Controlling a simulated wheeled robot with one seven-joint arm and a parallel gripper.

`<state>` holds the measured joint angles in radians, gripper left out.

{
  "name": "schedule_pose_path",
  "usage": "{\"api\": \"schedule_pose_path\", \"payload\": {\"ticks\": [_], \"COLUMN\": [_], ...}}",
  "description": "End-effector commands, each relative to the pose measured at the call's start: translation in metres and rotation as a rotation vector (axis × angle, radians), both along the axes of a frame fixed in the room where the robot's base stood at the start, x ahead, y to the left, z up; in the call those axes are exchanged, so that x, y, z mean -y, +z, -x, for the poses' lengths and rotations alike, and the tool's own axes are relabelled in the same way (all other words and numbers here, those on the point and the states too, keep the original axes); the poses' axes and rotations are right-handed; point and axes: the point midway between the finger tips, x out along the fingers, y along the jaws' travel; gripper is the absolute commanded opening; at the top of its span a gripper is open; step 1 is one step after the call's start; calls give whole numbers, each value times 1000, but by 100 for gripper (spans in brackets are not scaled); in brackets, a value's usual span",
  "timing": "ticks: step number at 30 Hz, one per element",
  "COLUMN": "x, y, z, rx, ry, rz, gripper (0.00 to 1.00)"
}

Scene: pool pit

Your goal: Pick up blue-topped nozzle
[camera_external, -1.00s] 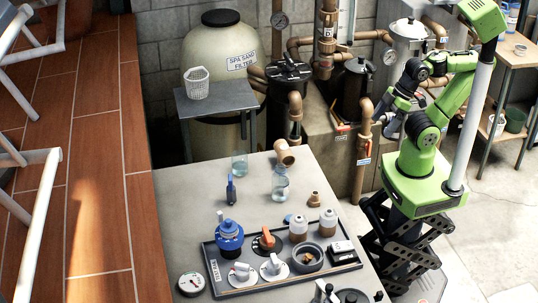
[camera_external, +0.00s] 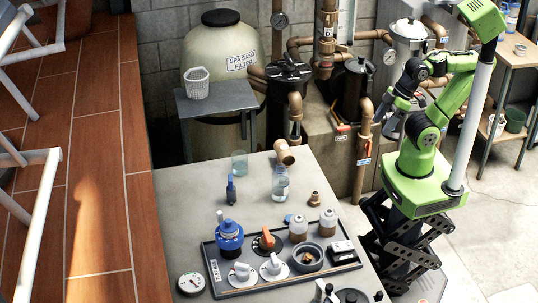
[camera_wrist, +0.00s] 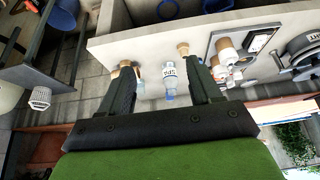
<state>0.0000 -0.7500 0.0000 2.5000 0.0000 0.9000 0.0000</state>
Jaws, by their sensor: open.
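The blue-topped nozzle (camera_external: 231,190) is a small, dark, narrow piece with a blue upper part. It stands upright on the pale worktop, left of a clear bottle (camera_external: 280,182). My gripper (camera_external: 388,108) is off the worktop's right side, well away from the nozzle. In the wrist view my gripper (camera_wrist: 160,72) has its two dark fingers spread with nothing held. A labelled bottle (camera_wrist: 168,78) shows beyond them. A bluish patch lies at its lower end; I cannot tell whether this is the nozzle.
A dark tray (camera_external: 216,270) holds a blue valve (camera_external: 229,237), knobs, brown-and-white bottles and a grey bowl. A brown pipe elbow (camera_external: 285,152), a clear jar (camera_external: 239,163) and a brass fitting (camera_external: 314,199) stand nearby. Pipes rise behind the worktop's right edge (camera_external: 345,210).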

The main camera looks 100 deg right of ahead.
Motion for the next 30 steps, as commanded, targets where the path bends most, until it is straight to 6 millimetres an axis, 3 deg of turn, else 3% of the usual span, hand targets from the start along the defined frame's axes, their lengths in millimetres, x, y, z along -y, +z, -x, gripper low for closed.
{"api": "schedule_pose_path", "payload": {"ticks": [5, 9, 10, 14, 20, 24, 27, 30], "x": [0, 0, -2, -11, -23, -20, -10, 5], "y": [10, 54, 55, 59, 52, 36, 29, 29], "z": [-1, -1, -11, -62, -160, -244, -289, -320], "rx": [3, 9, 1, 9, 8, -51, -123, -200], "ry": [0, 0, -46, -279, -660, -1004, -1220, -1386], "rz": [0, 0, -12, -111, -386, -744, -1009, -1233], "gripper": [63, 63, 63, 63, 63, 63, 63, 63]}}
